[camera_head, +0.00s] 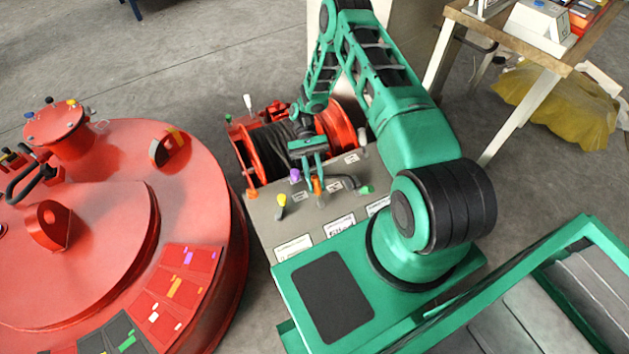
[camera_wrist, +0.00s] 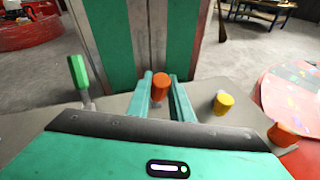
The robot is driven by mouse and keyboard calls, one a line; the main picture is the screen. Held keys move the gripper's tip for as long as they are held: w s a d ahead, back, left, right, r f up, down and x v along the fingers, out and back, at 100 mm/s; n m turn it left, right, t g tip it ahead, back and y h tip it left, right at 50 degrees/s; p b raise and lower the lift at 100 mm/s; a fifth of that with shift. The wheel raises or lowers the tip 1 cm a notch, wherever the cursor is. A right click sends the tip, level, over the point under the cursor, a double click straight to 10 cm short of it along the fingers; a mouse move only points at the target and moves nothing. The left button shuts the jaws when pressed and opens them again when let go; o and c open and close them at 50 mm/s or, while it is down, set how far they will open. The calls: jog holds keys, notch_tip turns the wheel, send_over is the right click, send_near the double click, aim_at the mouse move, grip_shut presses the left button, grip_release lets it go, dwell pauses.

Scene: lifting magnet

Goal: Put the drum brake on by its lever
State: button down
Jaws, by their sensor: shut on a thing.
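My gripper (camera_head: 312,172) reaches down over the grey control panel (camera_head: 268,228) beside the red drum (camera_head: 334,127) with its dark cable. Its two green fingers are shut on an orange-topped lever (camera_head: 317,187). In the wrist view the orange knob (camera_wrist: 160,86) stands between the two fingertips. A purple-topped lever (camera_head: 295,175) and a yellow-topped lever (camera_head: 281,201) stand to its left. A green-topped lever (camera_head: 366,190) lies tilted to its right. The labels are too small to read, so I cannot tell which lever is marked as the drum brake.
A large red round magnet (camera_head: 195,215) fills the left side, close to the panel. A white-topped lever (camera_head: 248,102) stands by the drum's far left. A wooden table (camera_head: 490,30) is at the upper right. Bare concrete floor lies behind the drum.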

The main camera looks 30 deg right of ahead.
jog(key=shift+w+a, duration=0.1)
jog(key=shift+w, duration=0.05)
jog(key=c, duration=1.6)
grip_release()
jog(key=v, duration=1)
jog(key=shift+w, duration=0.35)
